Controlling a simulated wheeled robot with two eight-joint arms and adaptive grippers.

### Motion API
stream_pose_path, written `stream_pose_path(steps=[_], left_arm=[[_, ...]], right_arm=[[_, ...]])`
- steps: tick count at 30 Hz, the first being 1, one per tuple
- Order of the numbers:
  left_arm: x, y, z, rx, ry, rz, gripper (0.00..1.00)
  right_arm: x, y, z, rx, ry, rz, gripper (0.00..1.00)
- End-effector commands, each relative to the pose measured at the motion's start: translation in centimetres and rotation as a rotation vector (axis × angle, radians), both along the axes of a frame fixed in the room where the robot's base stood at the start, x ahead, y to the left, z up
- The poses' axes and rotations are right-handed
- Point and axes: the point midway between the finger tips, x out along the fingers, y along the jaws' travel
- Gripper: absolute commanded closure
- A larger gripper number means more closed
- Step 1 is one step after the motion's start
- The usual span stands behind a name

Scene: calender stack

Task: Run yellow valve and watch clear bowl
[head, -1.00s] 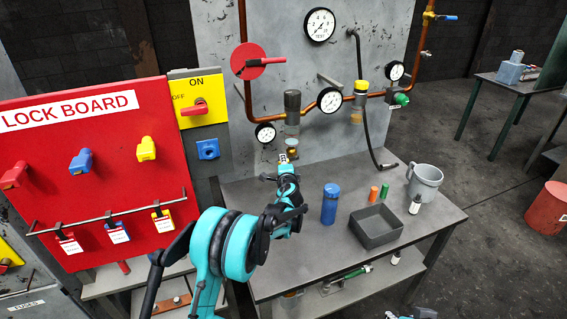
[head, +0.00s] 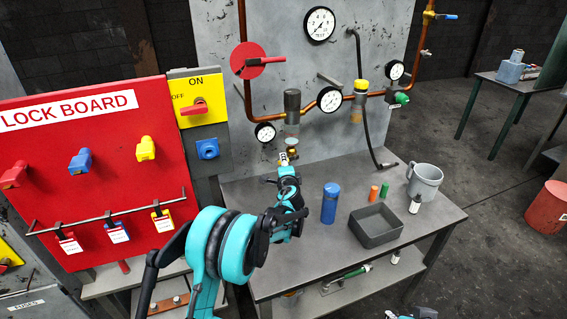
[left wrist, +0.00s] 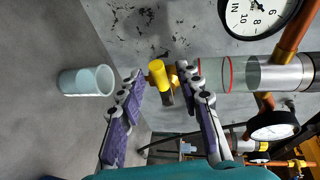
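The yellow valve (left wrist: 158,74) is a small yellow knob on a brass fitting below the clear bowl (left wrist: 212,75), which has a red ring. In the head view the bowl (head: 292,129) hangs under a grey cylinder on the copper pipe, partly fogged or whitish. My left gripper (left wrist: 159,72) is open, with the yellow knob in line between its two purple-padded fingers; gaps show on both sides and I cannot tell contact. In the head view my left gripper (head: 285,170) is just below the bowl and hides part of the valve.
A translucent cup (left wrist: 86,81) stands on the bench near the left finger. A blue bottle (head: 330,203), a grey tray (head: 352,228) and a mug (head: 425,181) stand right of my arm. The lock board (head: 85,215) is left. Gauges (head: 265,132) flank the bowl.

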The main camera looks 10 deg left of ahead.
Motion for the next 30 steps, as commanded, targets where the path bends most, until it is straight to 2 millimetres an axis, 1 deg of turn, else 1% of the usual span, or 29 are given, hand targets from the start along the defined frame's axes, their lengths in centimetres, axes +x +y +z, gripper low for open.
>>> stream_pose_path(steps=[1, 6, 9, 12, 15, 18, 30], left_arm=[[-1.1, -0.4, 0.2, 0.0, 0.0, -0.002, 0.65], [-4.7, -1.6, 0.9, 0.0, 0.001, -0.002, 0.65], [-6.6, -2.2, 1.3, 0.0, 0.001, -0.002, 0.65], [-8.0, -2.7, 1.5, 0.0, 0.001, -0.001, 0.65], [-8.9, -3.0, 1.7, 0.0, 0.001, -0.001, 0.65], [-9.4, -3.1, 1.8, 0.0, 0.001, -0.001, 0.65], [-9.4, -3.1, 1.8, 0.0, 0.001, 0.0, 0.65]], right_arm=[[0.0, 0.0, 0.0, 0.0, 0.0, 0.0, 0.65], [0.0, 0.0, 0.0, 0.0, 0.0, 0.0, 0.65], [0.0, 0.0, 0.0, 0.0, 0.0, 0.0, 0.65], [0.0, 0.0, 0.0, 0.0, 0.0, 0.0, 0.65], [0.0, 0.0, 0.0, 0.0, 0.0, 0.0, 0.65], [0.0, 0.0, 0.0, 0.0, 0.0, 0.0, 0.65], [0.0, 0.0, 0.0, 0.0, 0.0, 0.0, 0.65]])
